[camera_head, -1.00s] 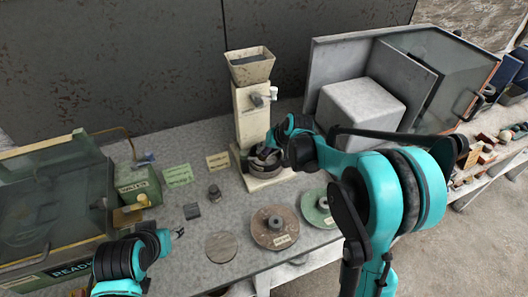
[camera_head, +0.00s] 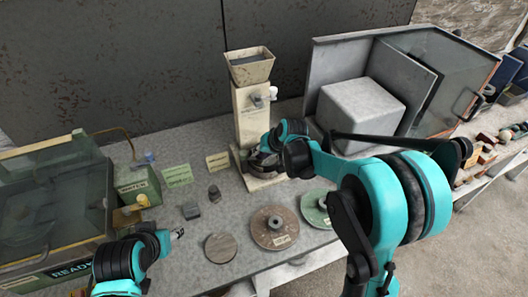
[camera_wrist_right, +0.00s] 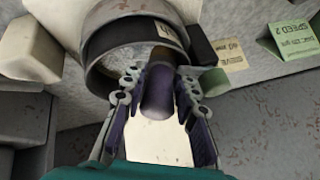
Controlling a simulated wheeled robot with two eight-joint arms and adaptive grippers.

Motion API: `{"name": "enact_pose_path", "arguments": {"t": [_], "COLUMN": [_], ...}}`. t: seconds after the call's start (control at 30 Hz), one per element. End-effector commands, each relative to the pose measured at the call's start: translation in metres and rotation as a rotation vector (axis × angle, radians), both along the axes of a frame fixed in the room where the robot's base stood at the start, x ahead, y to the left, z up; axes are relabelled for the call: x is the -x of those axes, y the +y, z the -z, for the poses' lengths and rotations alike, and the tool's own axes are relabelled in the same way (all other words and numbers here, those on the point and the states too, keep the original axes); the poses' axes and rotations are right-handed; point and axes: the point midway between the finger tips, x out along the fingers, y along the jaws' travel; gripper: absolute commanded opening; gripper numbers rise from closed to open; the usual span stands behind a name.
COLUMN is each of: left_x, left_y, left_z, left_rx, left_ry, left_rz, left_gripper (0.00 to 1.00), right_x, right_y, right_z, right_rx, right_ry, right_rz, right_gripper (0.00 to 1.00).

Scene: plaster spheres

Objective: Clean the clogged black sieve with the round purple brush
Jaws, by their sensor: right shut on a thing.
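My right gripper (camera_head: 268,160) reaches to the foot of the beige dispenser. In the right wrist view its fingers (camera_wrist_right: 157,100) are shut on the purple brush (camera_wrist_right: 157,88), whose brownish end points into the round sieve. The sieve shows there as a grey ring (camera_wrist_right: 97,76) with a black band and a small label. Whether the bristles touch the mesh is hidden. In the head view the sieve is mostly hidden by the gripper. My left gripper (camera_head: 177,233) is low at the left over the bench, away from the sieve; its fingers are too small to judge.
The beige dispenser (camera_head: 250,112) stands behind the sieve. A brown disc (camera_head: 274,228), a green disc (camera_head: 314,208) and a flat round plate (camera_head: 220,248) lie in front. A green water box (camera_head: 138,190) and label cards are at left. A grey block (camera_head: 360,112) stands at right.

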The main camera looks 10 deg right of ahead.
Motion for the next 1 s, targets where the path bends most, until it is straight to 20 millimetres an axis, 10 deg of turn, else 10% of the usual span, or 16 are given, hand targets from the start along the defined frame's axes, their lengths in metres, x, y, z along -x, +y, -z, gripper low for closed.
{"name": "enact_pose_path", "arguments": {"t": [1.0], "left_x": [0.0], "left_y": [0.0], "left_z": [-0.008], "left_rx": [0.0], "left_ry": [0.0], "left_rz": [0.0], "left_gripper": [0.47], "right_x": [-0.015], "right_y": [-0.019], "right_z": [-0.012], "right_rx": [0.0], "right_ry": [0.0], "right_rz": [0.001], "right_gripper": [0.0]}}
